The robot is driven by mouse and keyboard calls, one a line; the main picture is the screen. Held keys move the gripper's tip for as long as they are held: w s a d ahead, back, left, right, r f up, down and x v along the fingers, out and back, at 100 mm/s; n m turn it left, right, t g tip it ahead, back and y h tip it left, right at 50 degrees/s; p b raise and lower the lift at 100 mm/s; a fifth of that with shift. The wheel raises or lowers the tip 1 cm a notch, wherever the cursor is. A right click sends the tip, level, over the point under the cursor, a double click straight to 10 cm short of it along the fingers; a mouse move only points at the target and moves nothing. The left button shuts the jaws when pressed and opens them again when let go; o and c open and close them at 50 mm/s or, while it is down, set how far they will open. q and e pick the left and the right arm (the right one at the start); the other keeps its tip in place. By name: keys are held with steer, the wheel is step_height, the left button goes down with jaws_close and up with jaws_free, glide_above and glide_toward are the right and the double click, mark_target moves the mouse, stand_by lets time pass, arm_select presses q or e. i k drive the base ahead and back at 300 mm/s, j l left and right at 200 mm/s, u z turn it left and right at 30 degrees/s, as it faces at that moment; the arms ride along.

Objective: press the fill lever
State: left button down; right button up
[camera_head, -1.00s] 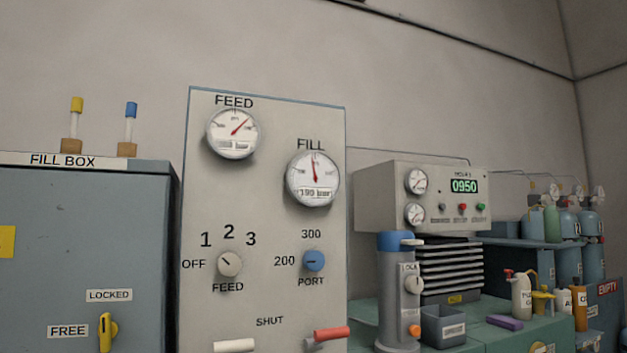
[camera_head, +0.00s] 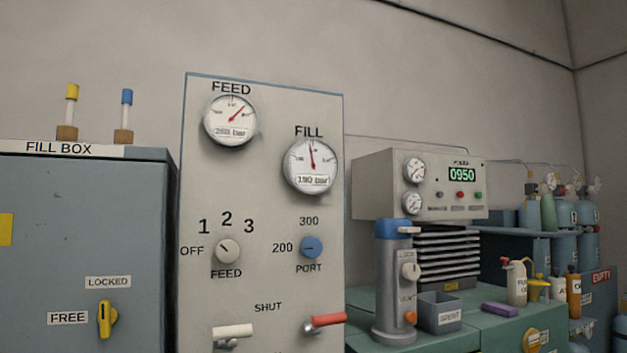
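The grey fill panel (camera_head: 262,180) stands in the middle. Two levers sit low on it under the word SHUT: a white-handled lever (camera_head: 233,331) at left and a red-handled lever (camera_head: 328,320) at right. Both handles lie roughly level, pointing sideways. No label by the levers tells which is the fill lever. The FILL gauge (camera_head: 310,166) reads 190 bar, and the FEED gauge (camera_head: 231,121) above left reads about 250 bar. The white FEED knob (camera_head: 227,250) and blue PORT knob (camera_head: 312,247) sit between gauges and levers; the blue pointer is toward 200. Neither gripper is in view.
The blue-grey fill box (camera_head: 75,240) stands at left, with a yellow latch (camera_head: 107,319) by LOCKED and FREE labels. At right are a compressor (camera_head: 420,185) showing 0950, a blue-capped filter column (camera_head: 394,285), a grey bin (camera_head: 440,312), bottles and several cylinders.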

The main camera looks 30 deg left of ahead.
mark_target(226, 336)
steer(key=u, duration=0.4)
steer(key=k+j+u, duration=0.1)
steer(key=u, duration=0.7)
steer(key=k+j+u, duration=0.1)
steer(key=u, duration=0.3)
